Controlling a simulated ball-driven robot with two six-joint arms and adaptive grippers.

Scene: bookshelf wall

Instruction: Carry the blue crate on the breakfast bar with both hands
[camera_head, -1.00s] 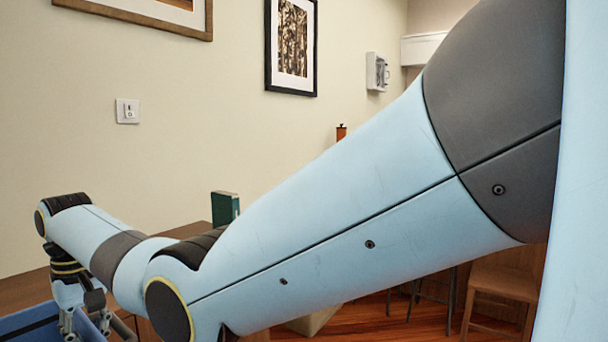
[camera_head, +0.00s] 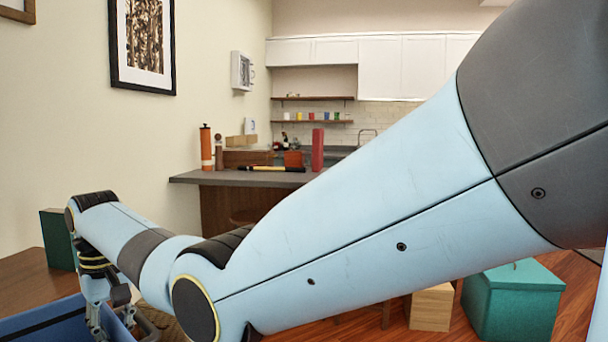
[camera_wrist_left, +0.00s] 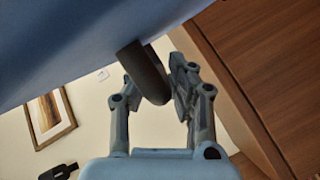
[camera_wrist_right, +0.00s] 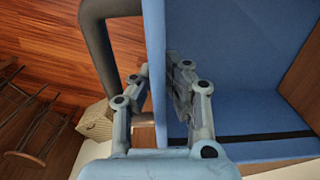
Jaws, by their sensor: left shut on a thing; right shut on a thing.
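The blue crate (camera_head: 40,322) shows only as a corner at the lower left of the head view. My right gripper (camera_head: 105,322) is at its rim there. In the right wrist view my right gripper (camera_wrist_right: 160,85) is shut on the crate wall (camera_wrist_right: 154,40), one finger on each side, beside a dark handle (camera_wrist_right: 98,40). In the left wrist view my left gripper (camera_wrist_left: 157,80) is shut at a dark handle (camera_wrist_left: 143,72) under the blue crate side (camera_wrist_left: 80,40). The breakfast bar (camera_head: 225,179), a grey-topped counter, stands ahead. Whether the crate hangs free is hidden.
A brown wooden surface (camera_head: 28,270) with a dark green item (camera_head: 57,238) lies at the left. The bar holds an orange cylinder (camera_head: 206,150), a red cylinder (camera_head: 318,150) and a rolling pin (camera_head: 272,168). A teal box (camera_head: 515,300) and wooden block (camera_head: 432,307) stand on the floor.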

